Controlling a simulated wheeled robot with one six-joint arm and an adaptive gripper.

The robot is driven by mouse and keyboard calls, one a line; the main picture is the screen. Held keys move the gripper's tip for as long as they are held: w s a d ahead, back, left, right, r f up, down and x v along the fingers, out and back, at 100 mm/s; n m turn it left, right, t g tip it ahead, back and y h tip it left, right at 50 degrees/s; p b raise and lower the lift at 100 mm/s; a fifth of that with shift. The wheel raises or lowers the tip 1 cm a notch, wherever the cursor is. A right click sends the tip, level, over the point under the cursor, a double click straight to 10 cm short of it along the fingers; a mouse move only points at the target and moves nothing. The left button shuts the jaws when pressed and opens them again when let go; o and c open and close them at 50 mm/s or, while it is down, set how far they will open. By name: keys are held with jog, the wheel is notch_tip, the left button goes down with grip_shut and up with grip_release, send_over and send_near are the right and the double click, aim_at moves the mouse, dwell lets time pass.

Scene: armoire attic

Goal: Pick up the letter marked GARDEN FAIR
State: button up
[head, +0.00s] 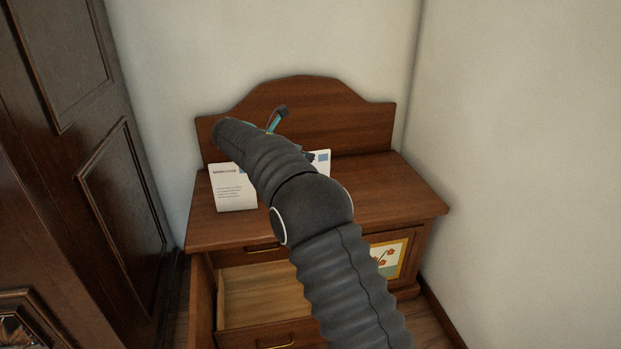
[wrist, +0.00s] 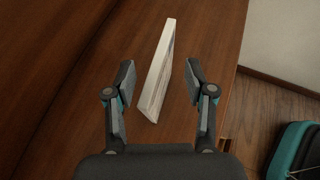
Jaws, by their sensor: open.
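A white letter (head: 235,190) with a dark heading and small lines of text stands on the left of the dresser top; its heading is too small to read. A second white letter (head: 322,160) with a blue patch shows farther right, mostly hidden behind my arm. My gripper (head: 296,137) is above the dresser top, partly hidden by my arm. In the wrist view my gripper (wrist: 160,78) is open, with a folded white letter (wrist: 158,75) upright and nearly edge-on between its fingers, gaps on both sides. Its writing cannot be read there, so I cannot tell which letter is marked GARDEN FAIR.
The wooden dresser (head: 400,195) has a raised back board (head: 340,115) and stands near a wall on the right. Below, an open drawer (head: 262,290) looks empty. A flower picture (head: 388,258) is on its front. A dark armoire (head: 110,190) is at left.

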aim_at(321, 162)
jog(key=x, duration=0.4)
jog(key=shift+d+b, duration=0.1)
jog(key=shift+b, duration=0.2)
grip_shut()
jog(key=shift+r, duration=0.1)
